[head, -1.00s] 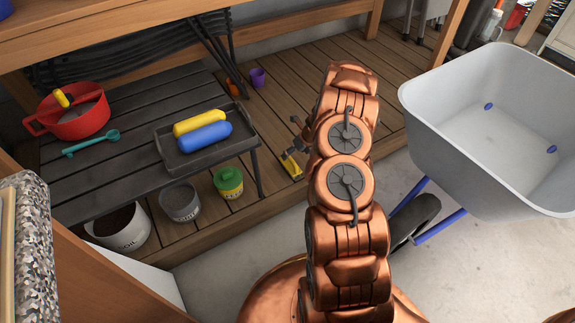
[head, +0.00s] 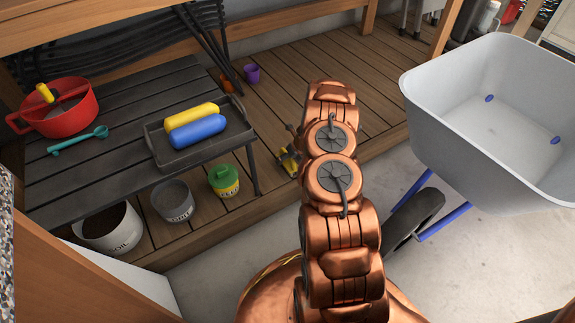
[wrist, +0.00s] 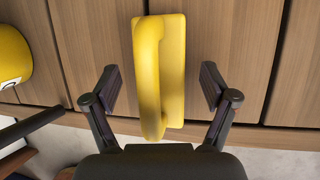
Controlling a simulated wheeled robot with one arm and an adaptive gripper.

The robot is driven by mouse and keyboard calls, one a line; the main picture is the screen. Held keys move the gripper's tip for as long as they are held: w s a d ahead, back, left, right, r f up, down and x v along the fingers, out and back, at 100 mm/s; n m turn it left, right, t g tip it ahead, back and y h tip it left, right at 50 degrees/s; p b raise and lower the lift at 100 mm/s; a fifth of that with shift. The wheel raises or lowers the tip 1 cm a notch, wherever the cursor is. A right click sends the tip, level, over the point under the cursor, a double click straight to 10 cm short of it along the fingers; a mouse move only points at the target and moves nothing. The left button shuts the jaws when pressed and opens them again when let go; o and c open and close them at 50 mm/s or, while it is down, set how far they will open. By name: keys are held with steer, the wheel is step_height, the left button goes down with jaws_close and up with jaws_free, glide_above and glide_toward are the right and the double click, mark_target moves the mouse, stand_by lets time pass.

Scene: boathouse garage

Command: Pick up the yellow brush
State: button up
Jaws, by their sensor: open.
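The yellow brush (wrist: 172,70) lies on the wooden deck, with its curved handle facing the wrist camera. My gripper (wrist: 161,82) is open, with one finger on each side of the brush and a gap visible on both sides. I cannot tell how far above the deck the fingertips are. In the head view the brush (head: 288,160) shows as a small yellow patch near the deck's front edge. My arm hides part of it and most of my gripper.
A yellow tub with a green lid (head: 224,184) stands left of the brush, by the leg of a dark slatted bench (head: 100,165). A grey bucket (head: 172,201) is farther left. A white wheelbarrow (head: 440,95) stands to the right. The deck behind is mostly clear.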

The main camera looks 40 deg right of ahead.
steer(key=shift+w, duration=0.1)
steer(key=shift+c, duration=0.3)
steer(key=c, duration=1.4)
steer(key=shift+o, duration=0.2)
steer(key=shift+r, duration=0.1)
steer(key=shift+r+p, duration=0.35)
steer(key=shift+r, duration=0.05)
step_height(320, 180, up, 3)
steer(key=shift+w+f+p, duration=0.1)
steer(key=shift+f+p, duration=0.05)
steer(key=shift+p, duration=0.65)
steer(key=s+a+r+p, duration=0.1)
steer(key=s+p, duration=0.1)
steer(key=s, duration=1.4)
steer(key=shift+r+p, duration=0.15)
steer(key=shift+p, duration=0.2)
steer(key=shift+s, duration=0.1)
